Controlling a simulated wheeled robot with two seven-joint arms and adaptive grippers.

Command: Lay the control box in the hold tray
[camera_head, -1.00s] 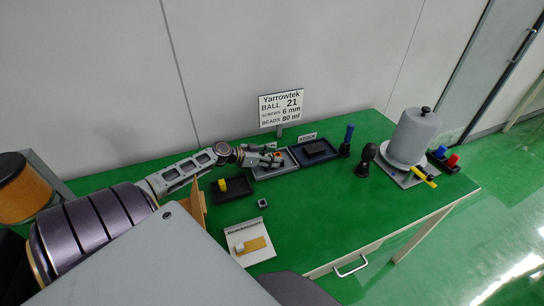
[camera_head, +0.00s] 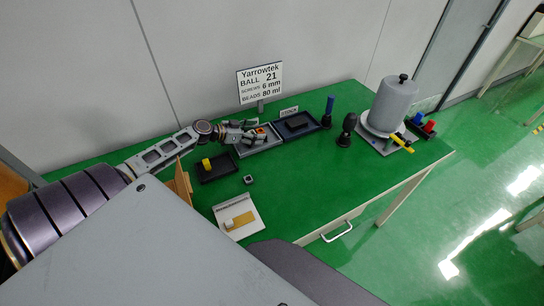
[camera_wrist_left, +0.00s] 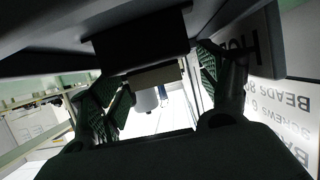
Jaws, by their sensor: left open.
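The hold tray (camera_head: 268,145) is a shallow grey tray at the back of the green table, and my left gripper reaches over it from the left. My left gripper (camera_head: 256,134) is open. In the left wrist view a dark block (camera_wrist_left: 140,38) shows between the spread fingers of the left gripper (camera_wrist_left: 165,90), against a dark surface at the top. Whether the fingers touch it is unclear. My right gripper is not in view.
The stock tray (camera_head: 312,128) with a dark flat block (camera_head: 297,122) stands right of the hold tray. A black tray (camera_head: 220,174) with a yellow block (camera_head: 206,163) is at left. A sign (camera_head: 260,83) stands behind.

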